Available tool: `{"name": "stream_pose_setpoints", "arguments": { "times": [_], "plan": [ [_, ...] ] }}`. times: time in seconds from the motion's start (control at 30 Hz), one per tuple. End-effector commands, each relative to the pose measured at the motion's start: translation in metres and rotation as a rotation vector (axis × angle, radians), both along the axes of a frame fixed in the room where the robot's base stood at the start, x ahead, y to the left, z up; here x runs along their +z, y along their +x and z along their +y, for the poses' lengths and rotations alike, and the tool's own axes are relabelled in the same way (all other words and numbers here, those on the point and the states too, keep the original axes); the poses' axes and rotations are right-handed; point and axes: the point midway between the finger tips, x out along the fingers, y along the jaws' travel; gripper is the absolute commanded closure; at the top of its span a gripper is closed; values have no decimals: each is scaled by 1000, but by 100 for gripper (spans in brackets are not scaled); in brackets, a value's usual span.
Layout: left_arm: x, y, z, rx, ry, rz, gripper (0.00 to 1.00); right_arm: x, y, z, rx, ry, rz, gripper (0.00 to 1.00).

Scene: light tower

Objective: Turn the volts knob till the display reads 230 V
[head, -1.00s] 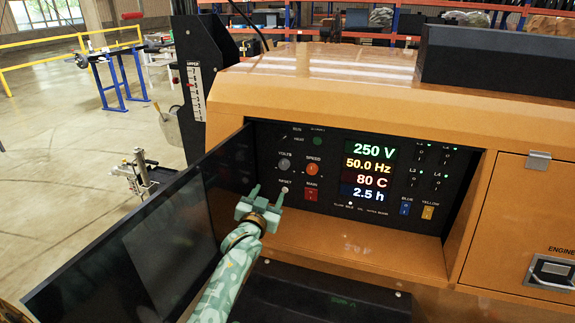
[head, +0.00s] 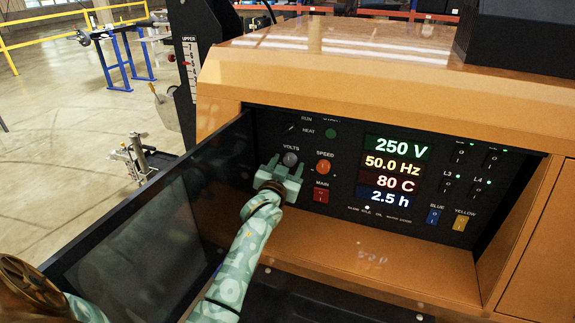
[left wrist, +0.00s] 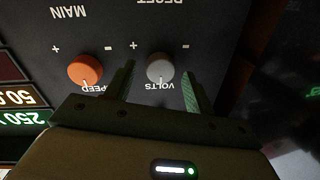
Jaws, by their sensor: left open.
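The grey volts knob (head: 290,159) is on the dark control panel; it also shows in the left wrist view (left wrist: 160,69), upside down. The display (head: 394,147) reads 250 V in green on its top line. My left gripper (head: 284,166) is open in front of the panel. In the left wrist view its two fingers (left wrist: 157,88) stand on either side of the volts knob, apart from it as far as I can tell. My right gripper is not in view.
The orange speed knob (head: 323,167) is close beside the volts knob, with the red main switch (head: 321,194) below it. The open dark door (head: 150,225) stands left of my arm. The orange housing ledge (head: 350,262) lies below the panel.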

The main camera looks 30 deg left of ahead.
Motion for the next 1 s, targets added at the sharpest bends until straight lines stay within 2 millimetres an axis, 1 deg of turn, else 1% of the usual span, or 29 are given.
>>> {"name": "stream_pose_setpoints", "arguments": {
  "times": [0.03,0.07,0.1,0.2,0.4,0.57,0.77,1.0],
  "plan": [
    [0,0,0,0,0,0,46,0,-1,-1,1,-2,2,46],
    [0,0,0,0,0,0,54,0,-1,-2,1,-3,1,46],
    [0,0,0,0,0,0,65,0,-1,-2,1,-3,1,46],
    [0,0,0,0,0,0,91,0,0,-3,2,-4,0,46],
    [0,0,0,0,-5,-1,90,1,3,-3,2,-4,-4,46],
    [1,0,0,0,-39,-8,90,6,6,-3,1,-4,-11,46],
    [4,0,0,1,-144,-33,90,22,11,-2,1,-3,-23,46],
    [6,-1,1,1,-347,-81,90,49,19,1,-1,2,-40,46]
  ]
}}
